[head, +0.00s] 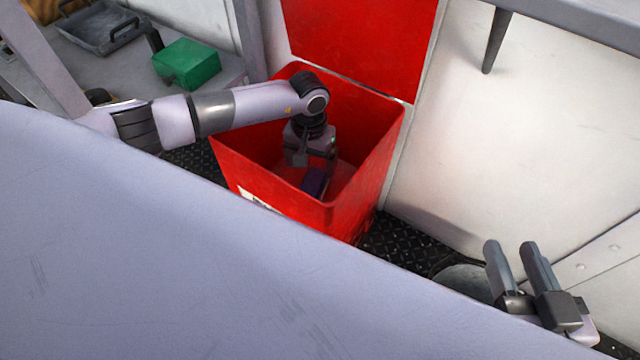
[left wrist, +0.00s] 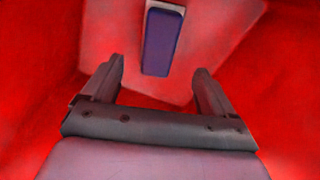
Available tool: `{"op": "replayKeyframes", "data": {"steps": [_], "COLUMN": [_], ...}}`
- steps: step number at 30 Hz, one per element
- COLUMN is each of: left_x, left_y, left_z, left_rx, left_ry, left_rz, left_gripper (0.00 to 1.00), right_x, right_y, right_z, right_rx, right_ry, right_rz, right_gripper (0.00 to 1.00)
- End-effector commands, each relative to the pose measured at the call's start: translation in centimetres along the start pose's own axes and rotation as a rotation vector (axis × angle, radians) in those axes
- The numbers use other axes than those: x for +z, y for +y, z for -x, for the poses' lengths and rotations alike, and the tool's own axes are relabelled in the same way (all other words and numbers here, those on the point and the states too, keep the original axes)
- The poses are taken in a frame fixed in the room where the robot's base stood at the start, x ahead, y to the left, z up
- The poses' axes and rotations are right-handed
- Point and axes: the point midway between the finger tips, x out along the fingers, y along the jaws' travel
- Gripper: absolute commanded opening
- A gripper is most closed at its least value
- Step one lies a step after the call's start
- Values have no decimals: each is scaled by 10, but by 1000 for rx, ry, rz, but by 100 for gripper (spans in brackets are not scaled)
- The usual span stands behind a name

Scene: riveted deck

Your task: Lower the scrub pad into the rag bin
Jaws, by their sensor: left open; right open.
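The rag bin (head: 262,188) is a red, open-topped box on the dark floor. My left arm reaches over its rim, and my left gripper (head: 319,170) points down inside it. In the left wrist view its two fingers (left wrist: 158,75) are apart with nothing between them. The scrub pad (head: 315,182), dark purple-blue with a pale edge, is inside the bin. In the left wrist view the pad (left wrist: 163,43) shows beyond the fingertips, apart from them, against the bin's lighter red floor. My right gripper (head: 510,247) is open and empty at the lower right.
A green box (head: 186,64) and a grey tray (head: 97,28) are on a grey surface at the upper left. A red panel (head: 360,40) stands behind the bin. A white wall (head: 510,130) rises to the right. A dark tapered rod (head: 496,40) hangs at the top right.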

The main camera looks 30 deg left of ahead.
Motion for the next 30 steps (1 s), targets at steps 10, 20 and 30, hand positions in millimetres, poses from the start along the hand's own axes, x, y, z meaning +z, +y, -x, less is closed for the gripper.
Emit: {"op": "replayKeyframes", "data": {"steps": [10, 20, 30], "left_x": [0, 0, 0], "left_y": [0, 0, 1], "left_z": [72, 118, 164], "left_rx": [0, 1, 1], "left_ry": [-1, -2, -2], "left_rz": [0, 0, 0], "left_gripper": [87, 87, 87], "right_x": [-28, -68, -108], "right_y": [0, -1, -2], "right_z": [5, 13, 21], "right_rx": [0, 0, 0], "right_ry": [1, 1, 0], "right_rz": [1, 1, 1], "right_gripper": [43, 43, 43]}}
